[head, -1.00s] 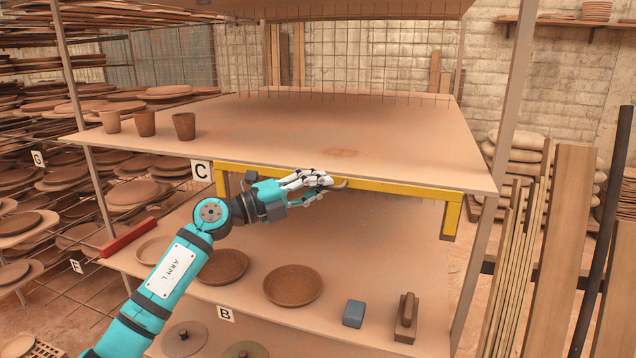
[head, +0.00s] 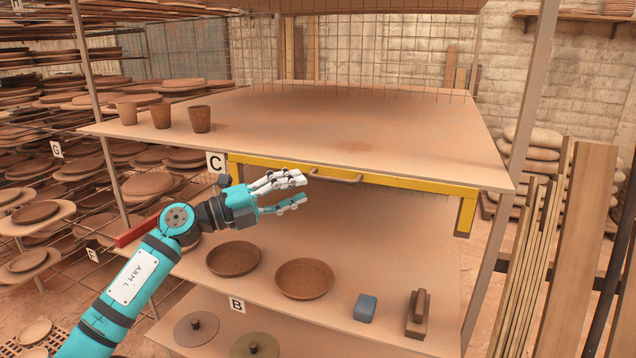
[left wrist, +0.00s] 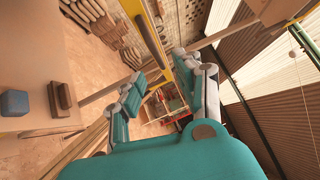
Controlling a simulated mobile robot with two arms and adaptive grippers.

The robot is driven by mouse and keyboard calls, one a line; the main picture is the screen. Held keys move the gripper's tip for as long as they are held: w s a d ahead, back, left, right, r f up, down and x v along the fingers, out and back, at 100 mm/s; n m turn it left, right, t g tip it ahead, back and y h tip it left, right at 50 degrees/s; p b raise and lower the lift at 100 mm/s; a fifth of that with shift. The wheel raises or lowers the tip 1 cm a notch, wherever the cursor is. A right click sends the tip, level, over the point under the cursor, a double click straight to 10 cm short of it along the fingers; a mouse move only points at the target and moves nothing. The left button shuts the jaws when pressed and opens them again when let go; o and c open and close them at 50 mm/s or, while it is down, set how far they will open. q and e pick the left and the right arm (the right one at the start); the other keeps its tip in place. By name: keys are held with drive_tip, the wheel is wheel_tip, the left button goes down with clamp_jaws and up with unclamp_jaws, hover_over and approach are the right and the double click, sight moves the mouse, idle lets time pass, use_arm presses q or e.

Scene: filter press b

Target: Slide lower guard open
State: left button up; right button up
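The lower guard is a yellow frame (head: 420,185) under the front edge of the shelf marked C. It has a small curved handle (head: 340,178) on its top bar, left of the middle. Below the bar the space is open down to the shelf marked B. My left gripper (head: 302,188) is open and empty, with its fingertips just left of the handle and apart from it. In the left wrist view my fingers (left wrist: 168,88) are spread, and a yellow bar (left wrist: 154,35) runs past beyond them. My right gripper is in neither view.
Shelf B (head: 390,318) holds brown plates (head: 304,278), a blue block (head: 365,308) and a brown block with a grip (head: 418,315). Several cups (head: 160,116) stand on shelf C (head: 300,125). Upright posts and planks (head: 575,250) stand at the right.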

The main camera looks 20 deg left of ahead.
use_arm(q)
drive_tip(key=shift+v, duration=1.75)
drive_tip(key=shift+f, duration=0.1)
